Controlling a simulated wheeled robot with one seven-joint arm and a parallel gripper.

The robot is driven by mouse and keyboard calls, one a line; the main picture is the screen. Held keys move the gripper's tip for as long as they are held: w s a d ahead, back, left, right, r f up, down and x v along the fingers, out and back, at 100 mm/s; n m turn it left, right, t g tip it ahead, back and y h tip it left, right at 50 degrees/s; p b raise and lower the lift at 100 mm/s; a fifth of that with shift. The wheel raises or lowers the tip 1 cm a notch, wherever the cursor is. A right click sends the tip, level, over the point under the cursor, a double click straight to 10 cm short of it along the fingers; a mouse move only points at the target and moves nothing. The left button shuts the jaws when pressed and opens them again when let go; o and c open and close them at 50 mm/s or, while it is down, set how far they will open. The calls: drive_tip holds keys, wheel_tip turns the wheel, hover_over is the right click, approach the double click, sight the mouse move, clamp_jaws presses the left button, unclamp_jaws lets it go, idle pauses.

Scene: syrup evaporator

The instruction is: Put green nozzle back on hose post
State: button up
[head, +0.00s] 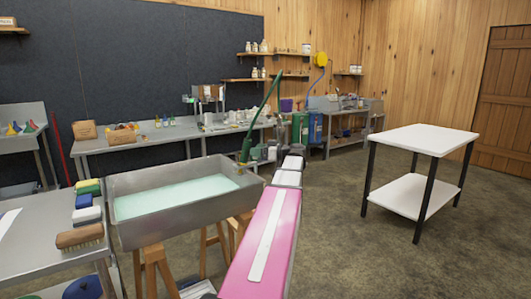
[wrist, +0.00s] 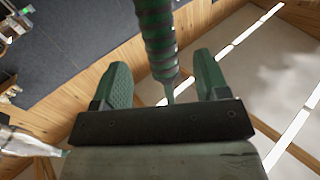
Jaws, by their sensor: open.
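A green striped hose or nozzle (wrist: 156,35) hangs from the top of the wrist view and narrows to a thin tip between my two fingers. My gripper (wrist: 162,78) is open, with one dark green finger on each side of it. No finger visibly touches it. In the head view a slanting green hose (head: 265,108) rises behind the sink, with a thicker green lower part (head: 246,149) near the sink's far right corner. My gripper is small and unclear there. I cannot make out the hose post's holder.
A metal sink (head: 180,231) of pale green liquid stands left of my pink arm. A table (head: 40,258) with sponges and a brush (head: 80,236) is at left. A cluttered bench (head: 150,138) lines the back wall. A white table (head: 424,139) stands right, with open floor around it.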

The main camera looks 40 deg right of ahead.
sight(246, 148)
drive_tip(key=shift+x, duration=2.85)
drive_tip(key=c, duration=1.2)
drive_tip(key=o, duration=0.3)
drive_tip(key=shift+c, duration=1.2)
drive_tip(key=shift+n+g+h, duration=0.3)
drive_tip(key=shift+g, duration=0.3)
clamp_jaws()
drive_tip(key=shift+g+h, duration=0.3)
drive_tip(key=shift+h, duration=0.1)
drive_tip(key=shift+d+r, duration=0.1)
drive_tip(key=shift+d, duration=0.05)
